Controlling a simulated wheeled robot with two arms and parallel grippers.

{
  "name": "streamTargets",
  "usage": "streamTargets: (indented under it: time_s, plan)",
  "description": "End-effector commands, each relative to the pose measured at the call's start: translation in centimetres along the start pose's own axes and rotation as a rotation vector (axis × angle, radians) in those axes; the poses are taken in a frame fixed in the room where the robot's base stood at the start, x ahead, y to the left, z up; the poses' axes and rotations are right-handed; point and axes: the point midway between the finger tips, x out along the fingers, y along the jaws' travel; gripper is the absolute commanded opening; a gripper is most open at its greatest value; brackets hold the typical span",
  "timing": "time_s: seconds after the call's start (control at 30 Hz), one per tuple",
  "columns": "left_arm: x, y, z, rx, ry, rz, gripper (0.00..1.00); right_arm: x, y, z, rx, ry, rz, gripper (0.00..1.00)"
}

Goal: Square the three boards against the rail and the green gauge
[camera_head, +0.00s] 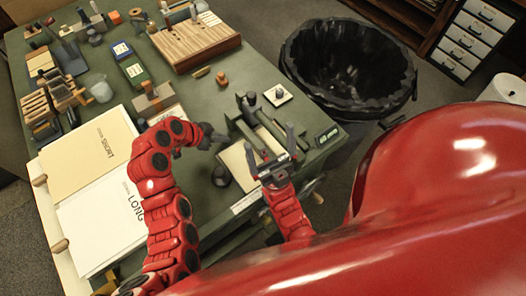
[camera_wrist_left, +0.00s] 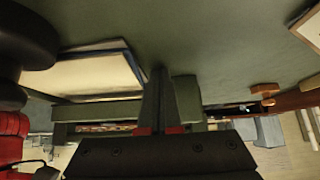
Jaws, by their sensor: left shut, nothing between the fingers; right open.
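Cream-topped boards (camera_head: 236,163) lie at the near right of the green table; their separate edges cannot be told apart in the head view. In the left wrist view the boards (camera_wrist_left: 90,76) show a cream top and dark blue edges, beside a long green rail (camera_wrist_left: 98,111). A green block (camera_wrist_left: 188,98), perhaps the gauge, stands at the rail's end. My left gripper (camera_head: 214,138) is shut and empty, just beyond the boards; its fingers (camera_wrist_left: 158,88) point between boards and block. My right gripper (camera_head: 271,150) is open above the boards' right side and hides part of them.
A dark round knob (camera_head: 221,176) stands left of the boards. A white square with a knob (camera_head: 278,95) lies behind them. Folders marked SHORT (camera_head: 85,155) and LONG (camera_head: 100,225) lie at left. A black bin (camera_head: 345,65) stands beyond the table's right edge.

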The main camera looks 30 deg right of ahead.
Motion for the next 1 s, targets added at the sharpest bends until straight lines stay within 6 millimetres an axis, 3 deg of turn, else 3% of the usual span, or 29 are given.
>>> streamTargets:
  time_s: [1.0]
  plan:
    - [0.0,2.5,-0.1,0.001,0.001,0.002,0.00,0.1,0.0,0.0,0.000,0.000,0.000,1.00]
